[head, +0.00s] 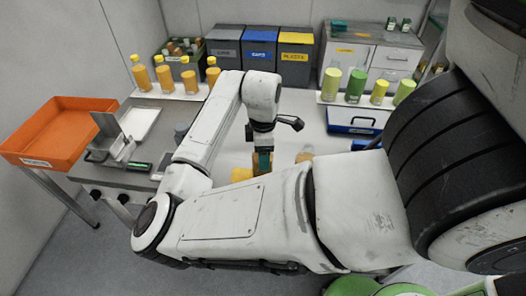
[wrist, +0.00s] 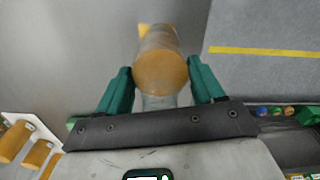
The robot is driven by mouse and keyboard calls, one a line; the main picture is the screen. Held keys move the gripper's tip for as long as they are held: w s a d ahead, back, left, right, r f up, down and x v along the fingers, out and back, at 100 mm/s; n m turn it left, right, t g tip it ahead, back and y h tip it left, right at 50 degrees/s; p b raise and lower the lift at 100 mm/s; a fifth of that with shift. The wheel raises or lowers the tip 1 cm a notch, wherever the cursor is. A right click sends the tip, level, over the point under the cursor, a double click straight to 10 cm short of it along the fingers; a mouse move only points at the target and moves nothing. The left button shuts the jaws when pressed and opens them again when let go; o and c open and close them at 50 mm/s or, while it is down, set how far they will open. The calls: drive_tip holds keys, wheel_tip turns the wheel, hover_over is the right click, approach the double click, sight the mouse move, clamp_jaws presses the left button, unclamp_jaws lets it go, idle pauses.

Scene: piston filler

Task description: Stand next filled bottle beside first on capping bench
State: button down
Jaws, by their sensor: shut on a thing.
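My gripper (wrist: 160,92) has teal fingers on either side of a clear bottle (wrist: 160,70) with amber filling, and is shut on it. In the head view my gripper (head: 262,160) is low over the pale bench, partly hidden by my own arm. Amber of the held bottle shows between its fingers. A second bottle (head: 305,154) with amber content stands on the bench a little to the right, its lower part hidden by my arm. A yellow thing (head: 241,174) shows just left of the gripper. I cannot tell whether the held bottle touches the bench.
Several capped amber bottles (head: 188,78) stand at the back left. Grey, blue and yellow-topped bins (head: 260,44) stand behind the bench. Green and yellow cylinders (head: 355,87) stand at the right by a blue case (head: 352,119). An orange tray (head: 62,125) and metal scale are at left.

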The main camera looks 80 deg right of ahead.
drive_tip(key=shift+c, duration=0.7)
unclamp_jaws()
drive_tip(key=shift+r, duration=0.1)
